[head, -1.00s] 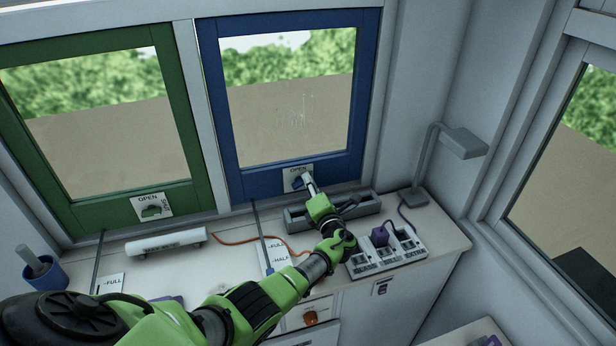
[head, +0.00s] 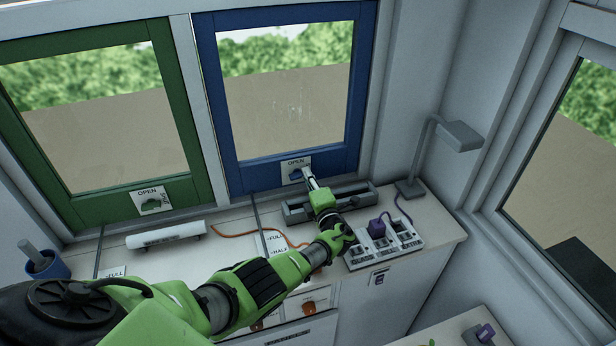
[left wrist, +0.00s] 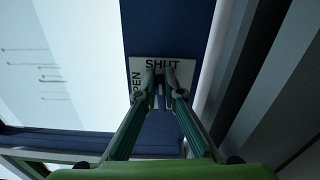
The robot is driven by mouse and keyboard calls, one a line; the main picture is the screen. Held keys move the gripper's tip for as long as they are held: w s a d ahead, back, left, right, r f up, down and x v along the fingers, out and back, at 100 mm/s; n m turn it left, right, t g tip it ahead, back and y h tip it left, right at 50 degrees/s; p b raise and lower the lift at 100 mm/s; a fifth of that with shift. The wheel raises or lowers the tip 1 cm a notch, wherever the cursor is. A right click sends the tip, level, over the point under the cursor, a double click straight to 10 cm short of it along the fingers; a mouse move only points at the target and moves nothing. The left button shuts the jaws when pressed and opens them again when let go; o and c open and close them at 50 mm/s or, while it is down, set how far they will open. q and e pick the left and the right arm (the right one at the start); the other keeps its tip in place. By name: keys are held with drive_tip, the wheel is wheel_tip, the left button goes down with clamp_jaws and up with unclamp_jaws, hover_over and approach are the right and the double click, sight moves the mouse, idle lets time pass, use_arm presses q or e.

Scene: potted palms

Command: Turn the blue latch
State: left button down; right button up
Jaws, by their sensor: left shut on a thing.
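The blue-framed window (head: 232,120) stands at the back centre, with a white OPEN/SHUT label plate on its lower rail. The blue latch (head: 296,175) sits on this plate, mostly hidden by my left gripper. My left gripper (head: 306,174) reaches up to the plate from the lower right and is shut on the latch. In the left wrist view the two fingertips (left wrist: 161,70) come together over the plate, below the word SHUT; the latch between them is hard to make out. OPEN reads sideways at the plate's left. My right gripper is not in view.
A green window (head: 95,197) with its own latch (head: 151,205) is to the left.

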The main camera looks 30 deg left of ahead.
use_arm(q)
drive_tip(key=c, duration=2.2)
unclamp_jaws()
drive_tip(key=shift+o, duration=0.2)
drive_tip(key=shift+s+d, duration=0.1)
drive_tip(key=v, duration=1.1)
drive_tip(key=shift+s+d, duration=0.25)
drive_tip(key=shift+d, duration=0.05)
drive_tip(key=shift+f, duration=0.1)
